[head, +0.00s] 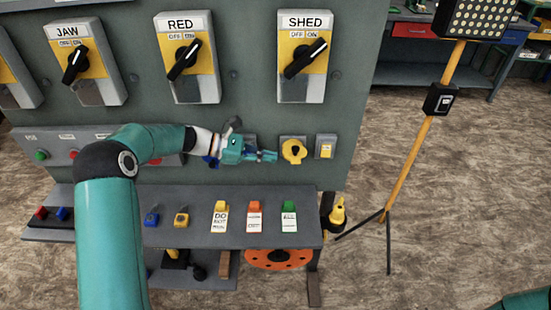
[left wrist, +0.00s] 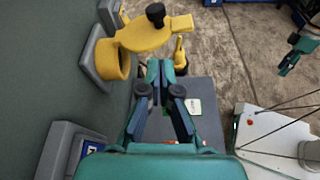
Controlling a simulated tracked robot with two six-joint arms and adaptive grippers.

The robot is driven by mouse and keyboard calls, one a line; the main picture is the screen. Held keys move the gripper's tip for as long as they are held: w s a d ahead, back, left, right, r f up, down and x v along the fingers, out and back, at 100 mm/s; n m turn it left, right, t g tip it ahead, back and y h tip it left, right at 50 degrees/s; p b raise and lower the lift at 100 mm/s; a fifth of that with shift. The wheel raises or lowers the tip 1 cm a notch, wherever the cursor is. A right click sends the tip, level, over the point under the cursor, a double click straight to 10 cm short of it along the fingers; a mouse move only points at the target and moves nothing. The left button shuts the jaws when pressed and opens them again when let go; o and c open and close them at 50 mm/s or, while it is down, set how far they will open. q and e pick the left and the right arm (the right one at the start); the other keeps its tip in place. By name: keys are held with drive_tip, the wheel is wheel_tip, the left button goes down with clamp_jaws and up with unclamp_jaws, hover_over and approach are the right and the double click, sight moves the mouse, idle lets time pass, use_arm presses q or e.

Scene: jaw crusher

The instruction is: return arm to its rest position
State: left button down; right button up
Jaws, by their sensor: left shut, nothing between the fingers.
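My left arm reaches in from the left of the head view. Its gripper (head: 268,156) is shut and empty, in front of the grey panel, just left of a yellow round fitting (head: 293,151). In the left wrist view the closed fingers (left wrist: 160,72) point away from me. The yellow fitting (left wrist: 125,50), with a black knob, stands up and left of them, apart from the fingertips. A teal part of my right arm (head: 527,300) shows at the bottom right. My right gripper (left wrist: 290,60) shows small at the right of the wrist view; its jaw state is unclear.
The panel carries rotary switches labelled JAW (head: 79,62), RED (head: 187,58) and SHED (head: 304,57). Below is a shelf (head: 190,238) with padlocks and tags. A yellow lamp stand (head: 410,150) stands right. Floor between the panel and stand is mostly clear.

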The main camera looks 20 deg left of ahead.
use_arm(q)
drive_tip(key=v, duration=0.9)
drive_tip(key=s+d+f+m+g+h, duration=0.1)
drive_tip(key=s+d+f+g, duration=0.2)
drive_tip(key=d, duration=0.7)
drive_tip(key=s+d+f+m+g+y, duration=0.1)
drive_tip(key=s+d+f+g, duration=0.1)
drive_tip(key=s+d+f, duration=0.4)
drive_tip(key=s+d+f+m+g+y, duration=0.1)
drive_tip(key=s+d+f+g, duration=0.2)
drive_tip(key=f, duration=0.5)
drive_tip(key=s+d+f+m+y, duration=0.1)
drive_tip(key=s+f+m+y, duration=0.3)
drive_tip(key=s+f+m, duration=0.45)
drive_tip(key=s+d+f+m+y, duration=0.2)
drive_tip(key=s+f+m+y, duration=0.3)
drive_tip(key=s, duration=0.6)
drive_tip(key=w+m+t, duration=0.1)
drive_tip(key=w+f+m, duration=0.1)
drive_tip(key=w, duration=0.1)
drive_tip(key=w+a+m+t+h, duration=0.1)
drive_tip(key=shift+w+f+t, duration=0.25)
drive_tip(key=shift+t, duration=0.05)
